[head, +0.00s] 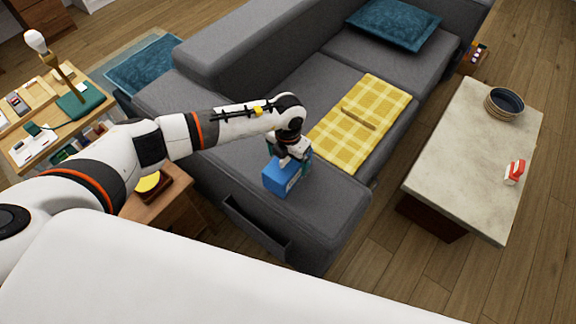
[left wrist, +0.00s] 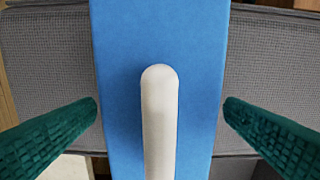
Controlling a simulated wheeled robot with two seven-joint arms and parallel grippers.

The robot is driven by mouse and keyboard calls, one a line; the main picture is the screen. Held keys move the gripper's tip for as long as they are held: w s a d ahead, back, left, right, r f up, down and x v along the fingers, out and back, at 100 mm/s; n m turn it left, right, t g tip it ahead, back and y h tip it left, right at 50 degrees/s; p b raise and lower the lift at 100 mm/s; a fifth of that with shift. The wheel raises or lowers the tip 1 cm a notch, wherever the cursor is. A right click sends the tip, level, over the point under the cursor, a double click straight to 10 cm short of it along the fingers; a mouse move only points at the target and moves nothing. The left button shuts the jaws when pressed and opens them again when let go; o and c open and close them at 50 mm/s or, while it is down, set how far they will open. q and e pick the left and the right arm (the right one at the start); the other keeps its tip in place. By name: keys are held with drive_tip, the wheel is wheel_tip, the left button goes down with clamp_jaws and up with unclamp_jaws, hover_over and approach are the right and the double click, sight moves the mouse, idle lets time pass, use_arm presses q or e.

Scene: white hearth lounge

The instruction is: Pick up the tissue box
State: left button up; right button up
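The tissue box (head: 284,179) is blue and sits on the near arm of the grey sofa in the head view. In the left wrist view the blue box (left wrist: 122,60) fills the middle, with a pale rounded strip (left wrist: 159,120) on its face. My left gripper (head: 290,158) is at the top of the box. Its two green fingers stand on either side of the box, with thin gaps showing at the tips, so it looks open around the box. The head view partly hides the fingertips behind the wrist and box. My right gripper is not in view.
A yellow checked blanket (head: 372,110) lies on the grey sofa (head: 250,165) beside the box. A pale coffee table (head: 460,150) with stacked bowls (head: 504,103) and a red-and-white item (head: 515,172) stands to the right. A small wooden side table (head: 165,212) is left of the sofa arm.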

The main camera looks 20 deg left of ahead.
use_arm(q)
drive_tip(key=shift+r, duration=0.1)
drive_tip(key=c, duration=1)
